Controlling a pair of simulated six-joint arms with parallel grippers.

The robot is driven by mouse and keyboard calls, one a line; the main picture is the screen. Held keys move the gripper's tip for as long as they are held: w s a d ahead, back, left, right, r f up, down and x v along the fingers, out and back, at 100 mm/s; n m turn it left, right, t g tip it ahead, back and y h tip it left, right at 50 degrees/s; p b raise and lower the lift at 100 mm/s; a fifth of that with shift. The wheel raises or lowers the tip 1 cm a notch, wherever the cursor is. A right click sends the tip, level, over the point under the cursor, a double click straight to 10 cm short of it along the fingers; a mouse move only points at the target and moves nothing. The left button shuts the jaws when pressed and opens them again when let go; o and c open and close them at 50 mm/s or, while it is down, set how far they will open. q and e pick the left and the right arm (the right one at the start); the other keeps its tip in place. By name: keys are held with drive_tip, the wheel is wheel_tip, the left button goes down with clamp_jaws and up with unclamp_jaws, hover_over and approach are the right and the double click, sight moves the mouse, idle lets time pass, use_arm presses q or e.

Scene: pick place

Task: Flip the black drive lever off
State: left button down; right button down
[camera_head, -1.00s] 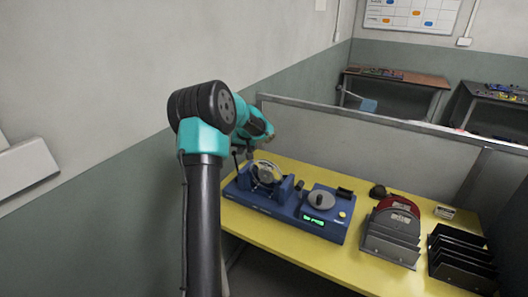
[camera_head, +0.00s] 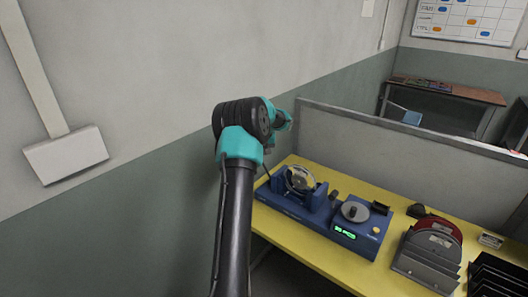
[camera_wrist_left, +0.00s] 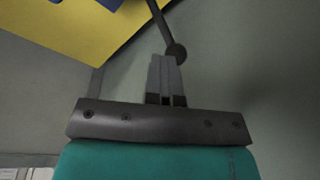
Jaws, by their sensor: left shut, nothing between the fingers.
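A dark rod with a round ball knob (camera_wrist_left: 178,52), which looks like the black drive lever, shows in the left wrist view. It comes down from the top edge, beside the yellow table. My left gripper (camera_wrist_left: 165,62) is shut and empty, its fingertips just below the knob in the picture; I cannot tell whether they touch. In the head view, my left arm's wrist is partly behind its elbow, and its fingertips are not clear. The blue machine (camera_head: 343,239), with an upright metal wheel (camera_head: 299,178) and a grey round plate (camera_head: 355,211), stands on the table.
The yellow table (camera_head: 300,252) stands against a grey partition (camera_head: 345,140). To the machine's right are a red-topped object (camera_head: 440,226), a grey rack (camera_head: 425,264) and a black rack (camera_head: 497,278). A wall is close on the left.

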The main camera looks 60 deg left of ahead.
use_arm(q)
drive_tip(key=shift+s+a+f, duration=0.1)
drive_tip(key=shift+a+f, duration=0.1)
idle(0.3)
wheel_tip(320, 180, up, 12)
drive_tip(key=w+d, duration=0.1)
drive_tip(key=d, duration=0.1)
drive_tip(key=shift+w+r, duration=0.25)
drive_tip(key=shift+w, duration=0.05)
idle(0.6)
